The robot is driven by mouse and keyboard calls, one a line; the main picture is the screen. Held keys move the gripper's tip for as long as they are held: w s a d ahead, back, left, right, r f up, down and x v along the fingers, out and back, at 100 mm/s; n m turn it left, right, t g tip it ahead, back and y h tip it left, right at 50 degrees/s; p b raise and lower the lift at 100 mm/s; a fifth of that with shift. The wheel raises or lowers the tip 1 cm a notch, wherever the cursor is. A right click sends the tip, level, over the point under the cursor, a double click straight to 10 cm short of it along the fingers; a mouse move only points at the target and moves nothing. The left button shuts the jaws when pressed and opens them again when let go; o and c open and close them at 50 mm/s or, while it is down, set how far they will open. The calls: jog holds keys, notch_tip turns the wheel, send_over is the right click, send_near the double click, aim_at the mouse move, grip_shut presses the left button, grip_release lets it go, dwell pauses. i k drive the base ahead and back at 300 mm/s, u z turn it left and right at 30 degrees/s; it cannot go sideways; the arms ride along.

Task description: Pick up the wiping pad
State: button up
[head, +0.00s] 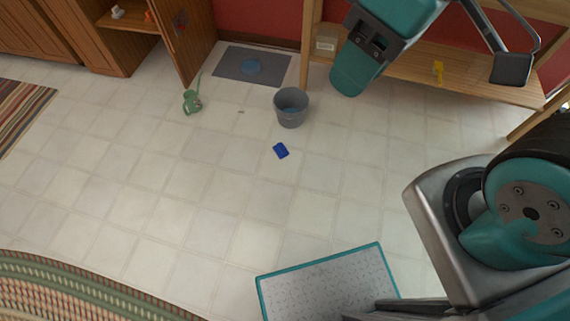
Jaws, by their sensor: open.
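The wiping pad appears to be the small dark blue block (281,150) lying on the tiled floor near the middle of the head view. It lies clear of other objects, just below and left of the grey bucket. My gripper (430,62) is at the top right, with teal and dark parts and a black-padded finger spread out to the right. It is open, and I see nothing held in it. It appears well apart from the pad, up and to the right in the picture. Part of it is cut off by the top edge.
A grey bucket (291,108) with something blue inside stands near the pad. A green watering can (192,101) is to its left. A wooden shelf (410,70) holds a yellow object (438,71). Floor around the pad is clear.

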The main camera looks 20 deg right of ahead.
aim_at(280, 148)
jog(key=u, duration=0.6)
jog(key=i, duration=1.35)
jog(key=u, duration=0.05)
